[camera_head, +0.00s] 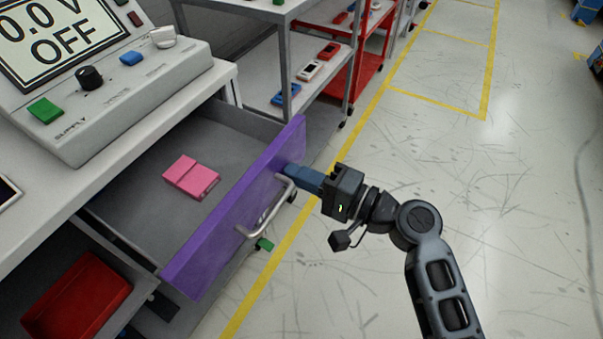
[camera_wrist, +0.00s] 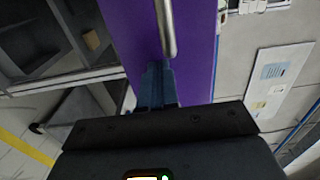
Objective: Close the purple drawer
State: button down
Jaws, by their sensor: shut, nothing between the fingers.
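The purple drawer (camera_head: 222,232) is pulled well out from the white workbench. Its purple front faces right, with a silver bar handle (camera_head: 268,217) on it. A pink object (camera_head: 190,177) lies inside the drawer. My gripper (camera_head: 289,171) is shut and empty, with its blue fingers at the drawer front near the handle's far end. In the wrist view the fingers (camera_wrist: 157,72) point at the purple front (camera_wrist: 198,50), right by the handle (camera_wrist: 166,28). I cannot tell whether the fingertips touch the front.
A power supply (camera_head: 75,100) stands on the workbench (camera_head: 150,115). A red bin (camera_head: 78,308) sits below the drawer. Grey (camera_head: 345,85) and red carts (camera_head: 370,75) stand behind. The floor (camera_head: 430,180) to the right is clear, with yellow lines.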

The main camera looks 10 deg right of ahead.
aim_at(217, 149)
jog(key=b+x, duration=0.4)
jog(key=x, duration=1.4)
jog(key=shift+w+a+b, duration=0.1)
jog(key=shift+b, duration=0.3)
jog(key=shift+w+a, duration=0.35)
jog(key=shift+a, duration=0.05)
jog(key=shift+a+r, duration=0.1)
jog(key=shift+r, duration=0.05)
jog(key=shift+a+r, duration=0.1)
